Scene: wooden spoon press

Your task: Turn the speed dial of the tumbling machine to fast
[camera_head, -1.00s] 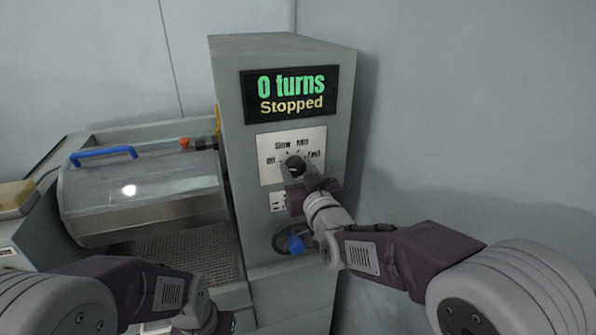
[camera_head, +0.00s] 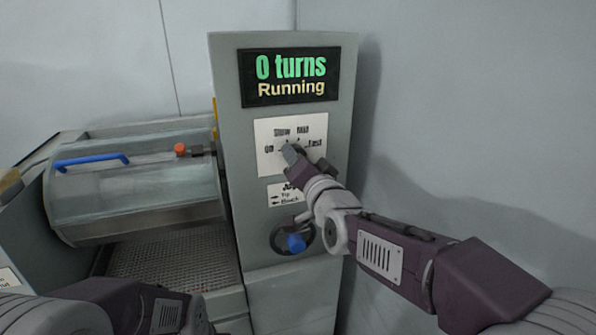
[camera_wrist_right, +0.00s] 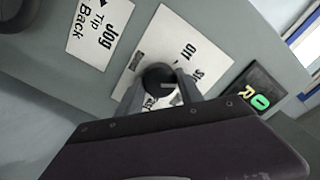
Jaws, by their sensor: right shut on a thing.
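The tumbling machine's grey control cabinet (camera_head: 342,90) stands in the middle of the head view. Its display (camera_head: 290,77) reads "0 turns" and "Running". Below it is a white dial plate (camera_head: 263,163) with labels that include slow and fast, partly covered by my gripper. My right gripper (camera_head: 293,155) is at this plate. In the right wrist view its fingers are shut on the round black speed dial (camera_wrist_right: 158,79). The dial's exact pointer setting is hard to read. Of my left arm only links show at the bottom left; its gripper is out of view.
A clear drum with a blue handle (camera_head: 92,162) and an orange knob (camera_head: 180,150) lies left of the cabinet, above a mesh tray (camera_head: 170,262). A blue-knobbed jog switch (camera_head: 297,242) sits below the dial, close under my right arm. A wall stands close at right.

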